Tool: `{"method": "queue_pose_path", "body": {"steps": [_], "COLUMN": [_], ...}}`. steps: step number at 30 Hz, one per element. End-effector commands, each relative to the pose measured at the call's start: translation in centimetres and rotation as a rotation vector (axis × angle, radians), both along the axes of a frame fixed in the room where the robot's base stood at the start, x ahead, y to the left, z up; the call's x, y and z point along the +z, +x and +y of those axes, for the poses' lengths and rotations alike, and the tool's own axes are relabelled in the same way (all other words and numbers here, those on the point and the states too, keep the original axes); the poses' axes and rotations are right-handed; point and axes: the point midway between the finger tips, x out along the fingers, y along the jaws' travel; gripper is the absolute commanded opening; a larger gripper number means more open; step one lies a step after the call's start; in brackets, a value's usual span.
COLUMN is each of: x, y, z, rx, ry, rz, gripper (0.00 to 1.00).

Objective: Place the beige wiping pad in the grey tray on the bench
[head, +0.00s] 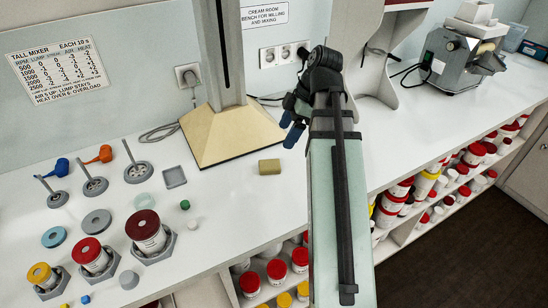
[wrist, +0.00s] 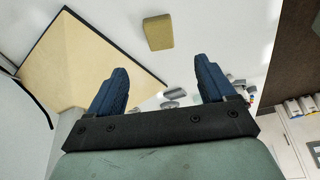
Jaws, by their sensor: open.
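The beige wiping pad (head: 269,167) lies flat on the white bench, just in front of the mixer's wooden base. It also shows in the wrist view (wrist: 158,32), beyond my fingertips and a little left of the gap between them. The grey tray (head: 174,177) is a small shallow square tray on the bench, left of the pad and apart from it. It looks empty. My gripper (head: 293,124) is open and empty, above the bench to the right of the pad. Its two blue fingers (wrist: 162,82) stand well apart in the wrist view.
The mixer's beige base (head: 232,134) with its column stands behind the pad. Stirring tools (head: 138,171), discs and jars in hexagonal holders (head: 151,238) fill the bench's left part. A small green piece (head: 185,204) lies near the tray. Bench between pad and tray is clear.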

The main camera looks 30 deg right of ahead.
Motion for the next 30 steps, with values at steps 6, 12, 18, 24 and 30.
{"method": "queue_pose_path", "body": {"steps": [6,12,18,24,30], "x": [0.0,-1.1,-4.1,-6.5,-7.6], "y": [0.0,0.0,-0.2,-0.6,-0.8], "z": [0.0,-0.2,-0.7,-1.4,-1.9], "rx": [0.0,0.007,0.02,0.016,0.004], "ry": [0.0,0.046,0.216,0.395,0.503], "rz": [0.0,-0.011,-0.06,-0.139,-0.201], "gripper": [0.83,0.83,0.83,0.83,0.83]}}
